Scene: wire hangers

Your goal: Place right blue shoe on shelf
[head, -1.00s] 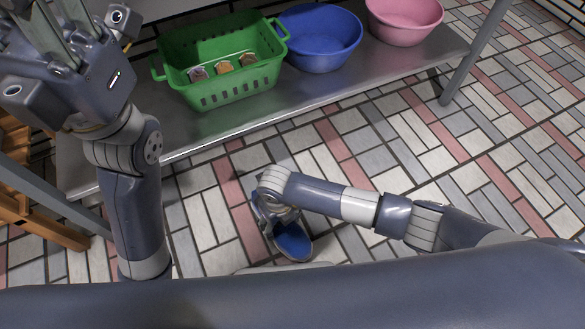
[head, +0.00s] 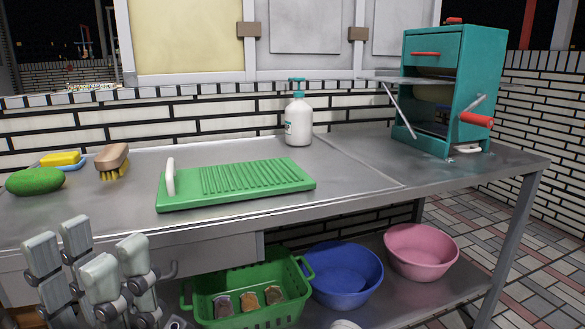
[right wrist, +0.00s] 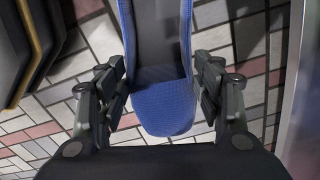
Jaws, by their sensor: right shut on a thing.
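The blue shoe (right wrist: 165,108) is in the right wrist view, between the two fingers of my right gripper (right wrist: 160,100), which is shut on it. Only part of the shoe shows, with the tiled floor behind it. The shoe and right gripper do not show in the head view. The metal lower shelf (head: 453,288) is under the table in the head view, its front edge partly cut off. My left gripper (head: 88,250) is at the lower left, fingers up and spread, empty, in front of the table.
A green basket (head: 236,318), a blue basin (head: 345,275) and a pink basin (head: 420,252) stand on the lower shelf.

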